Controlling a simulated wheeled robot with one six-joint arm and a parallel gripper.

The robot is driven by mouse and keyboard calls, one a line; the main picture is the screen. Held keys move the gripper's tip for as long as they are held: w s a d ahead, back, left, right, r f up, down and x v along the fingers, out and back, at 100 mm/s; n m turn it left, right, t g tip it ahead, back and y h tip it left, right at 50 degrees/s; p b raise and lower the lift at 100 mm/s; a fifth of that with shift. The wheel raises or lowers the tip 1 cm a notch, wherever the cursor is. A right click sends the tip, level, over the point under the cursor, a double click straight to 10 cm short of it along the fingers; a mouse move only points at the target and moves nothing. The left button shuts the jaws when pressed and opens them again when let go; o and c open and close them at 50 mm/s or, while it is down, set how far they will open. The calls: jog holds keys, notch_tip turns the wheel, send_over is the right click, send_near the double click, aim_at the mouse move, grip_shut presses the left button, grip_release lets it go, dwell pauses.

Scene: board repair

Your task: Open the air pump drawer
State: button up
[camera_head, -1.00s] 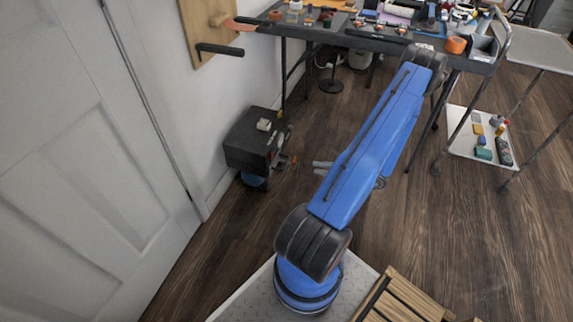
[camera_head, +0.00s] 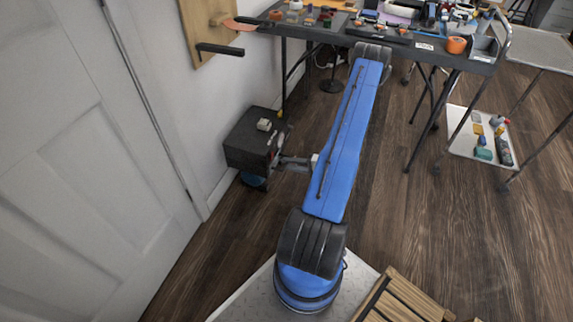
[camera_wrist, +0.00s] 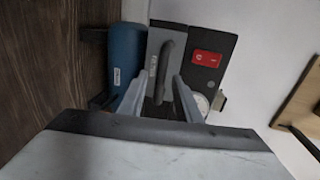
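The air pump (camera_head: 250,135) is a dark box by the wall, left of my arm in the head view. A grey drawer front (camera_wrist: 178,35) carries a dark bar handle (camera_wrist: 164,66). My gripper (camera_wrist: 160,82) is open, one finger on each side of the handle's near part. I cannot tell whether either finger touches it. In the head view my gripper (camera_head: 283,162) is at the pump's right side, partly hidden by my arm.
A workbench (camera_head: 400,48) with tools stands behind my arm. A wooden panel with a dark bar (camera_head: 220,49) hangs on the wall above the pump. The door and wall are close on the left. Wooden floor (camera_head: 440,230) is clear to the right.

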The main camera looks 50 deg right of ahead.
jog(key=shift+x, duration=1.1)
grip_shut()
jog(key=f+v, duration=0.2)
jog(key=v, duration=1)
jog(key=shift+s+d+f, duration=0.15)
jog(key=shift+f, duration=0.15)
grip_release()
jog(key=v, duration=1.7)
jog(key=shift+s+d, duration=0.15)
jog(key=shift+s, duration=0.05)
